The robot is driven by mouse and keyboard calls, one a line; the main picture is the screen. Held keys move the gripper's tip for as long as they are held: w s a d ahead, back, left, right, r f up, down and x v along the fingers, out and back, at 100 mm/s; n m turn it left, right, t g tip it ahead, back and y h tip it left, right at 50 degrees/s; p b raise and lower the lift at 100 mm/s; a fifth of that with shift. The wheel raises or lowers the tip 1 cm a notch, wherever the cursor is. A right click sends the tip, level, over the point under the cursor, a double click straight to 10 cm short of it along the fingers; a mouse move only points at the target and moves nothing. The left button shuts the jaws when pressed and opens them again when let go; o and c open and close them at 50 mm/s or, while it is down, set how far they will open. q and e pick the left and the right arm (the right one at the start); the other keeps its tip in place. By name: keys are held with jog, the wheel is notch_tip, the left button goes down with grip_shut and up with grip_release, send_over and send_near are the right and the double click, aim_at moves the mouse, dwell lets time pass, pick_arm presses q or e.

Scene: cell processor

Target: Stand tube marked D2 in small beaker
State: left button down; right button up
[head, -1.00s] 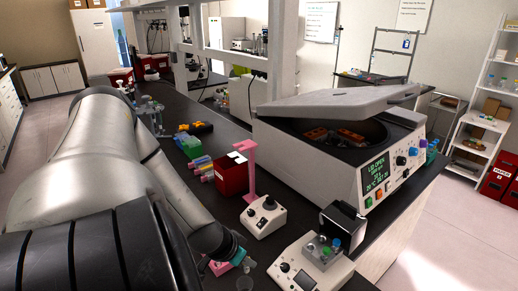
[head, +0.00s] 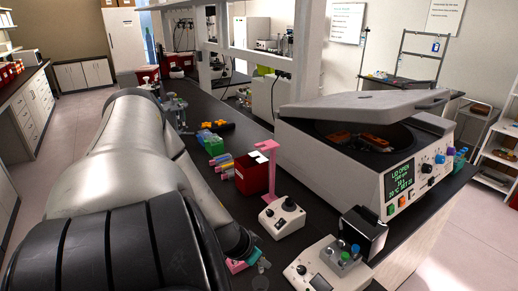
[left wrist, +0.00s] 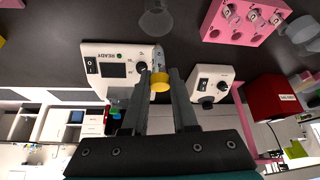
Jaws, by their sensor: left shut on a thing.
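My left gripper (left wrist: 161,82) is shut on a tube with a yellow cap (left wrist: 160,84). The tube's clear body (left wrist: 158,56) points away from the wrist camera, and I cannot read a mark on it. A clear small beaker (left wrist: 155,20) stands on the dark bench at the top of the left wrist view, apart from the tube and beyond its end. The beaker also shows faintly at the bottom of the head view (head: 260,283). In the head view my left gripper (head: 254,257) is small and partly hidden by its arm, close to the beaker. My right gripper is not in view.
A pink tube rack (left wrist: 240,28) is beside the beaker. A device reading READY (left wrist: 105,66) and a knobbed mixer (left wrist: 209,84) stand close by. A red box (head: 250,177), a pink stand (head: 270,165) and an open-lidded centrifuge (head: 365,150) are farther along the bench.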

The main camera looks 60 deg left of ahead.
aim_at(259, 270)
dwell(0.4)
pick_arm(q)
jog(key=shift+f+b, duration=1.25)
jog(key=shift+f, duration=1.3)
jog(key=shift+f+b, duration=0.85)
jog(key=shift+f, duration=0.65)
jog(key=c, duration=0.6)
grip_release()
jog(key=shift+r, duration=0.1)
jog(key=p+v, duration=0.2)
jog(key=v, duration=1.3)
jog(key=shift+r, duration=0.1)
